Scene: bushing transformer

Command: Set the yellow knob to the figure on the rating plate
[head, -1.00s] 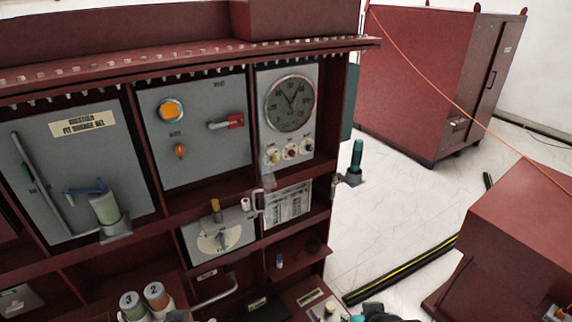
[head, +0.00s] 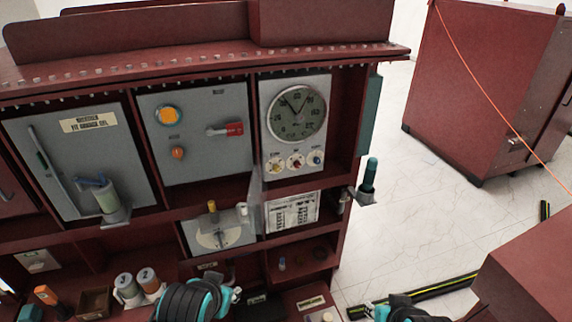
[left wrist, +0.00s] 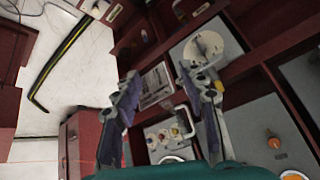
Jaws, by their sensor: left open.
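A yellow knob (head: 212,206) stands at the upper edge of a white round dial (head: 219,236) on a grey panel. The dial also shows in the left wrist view (left wrist: 204,46), with a yellow piece (left wrist: 218,86) beside my finger. A smaller yellow knob (head: 275,166) sits under the gauge, left of a red and a blue one. The rating plate (head: 292,212) is right of the dial; its print is too small to read. My left gripper (left wrist: 158,72) is open and empty, its fingers appearing either side of the plate.
A white handle (head: 242,209) and a clear flap (head: 256,190) stand between dial and plate. A red-handled switch (head: 232,129) and round gauge (head: 297,112) are above. A green-topped post (head: 369,175) projects at right.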

